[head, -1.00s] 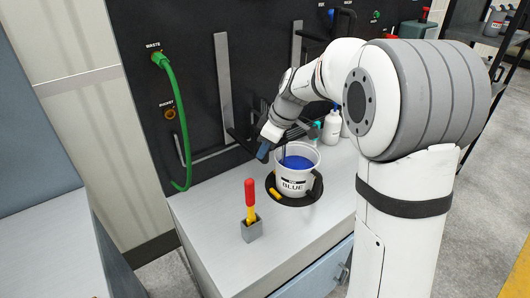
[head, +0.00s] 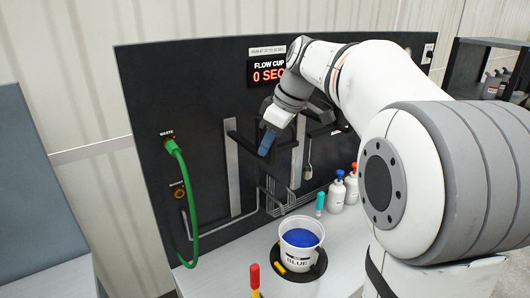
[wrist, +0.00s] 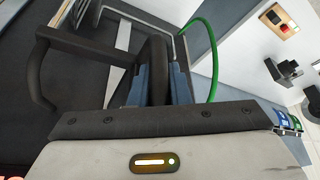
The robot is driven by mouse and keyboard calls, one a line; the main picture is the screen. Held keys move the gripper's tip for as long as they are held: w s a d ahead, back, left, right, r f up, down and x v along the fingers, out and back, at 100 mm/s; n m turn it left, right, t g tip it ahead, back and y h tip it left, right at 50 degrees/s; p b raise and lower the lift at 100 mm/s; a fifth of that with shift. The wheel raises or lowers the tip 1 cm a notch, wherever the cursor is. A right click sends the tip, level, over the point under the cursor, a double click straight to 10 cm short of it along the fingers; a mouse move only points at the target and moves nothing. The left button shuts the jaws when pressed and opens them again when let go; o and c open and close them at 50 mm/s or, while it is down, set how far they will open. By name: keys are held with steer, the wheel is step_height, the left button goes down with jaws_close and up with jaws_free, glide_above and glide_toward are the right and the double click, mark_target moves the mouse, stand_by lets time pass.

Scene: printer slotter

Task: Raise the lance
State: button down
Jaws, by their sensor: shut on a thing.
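The lance's dark carriage arm (head: 243,140) is near the top of the left grey upright rail (head: 233,180) on the black panel. My gripper (head: 266,143) is at its outer end, well above the bucket. In the wrist view my blue fingers (wrist: 158,85) are closed around a dark upright bar (wrist: 157,62), part of a dark bent handle frame (wrist: 42,70). The white bucket (head: 297,257), marked BLUE, holds blue liquid. No rod shows in the liquid. The lance's lower part cannot be told clearly from the grey bent tubes (head: 272,198) behind.
A green hose (head: 185,210) hangs at the panel's left. A second rail (head: 298,155) is close right of my gripper.

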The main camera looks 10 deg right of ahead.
steer(key=shift+d+r, duration=0.1)
steer(key=shift+r, duration=0.7)
steer(key=c, duration=1.8)
jaws_free()
steer(key=shift+o, duration=0.8)
steer(key=shift+d, duration=0.2)
steer(key=shift+a, duration=0.15)
steer(key=v, duration=0.7)
steer(key=shift+d+r+b, duration=0.2)
steer(key=shift+r+b, duration=0.1)
steer(key=shift+r, duration=0.05)
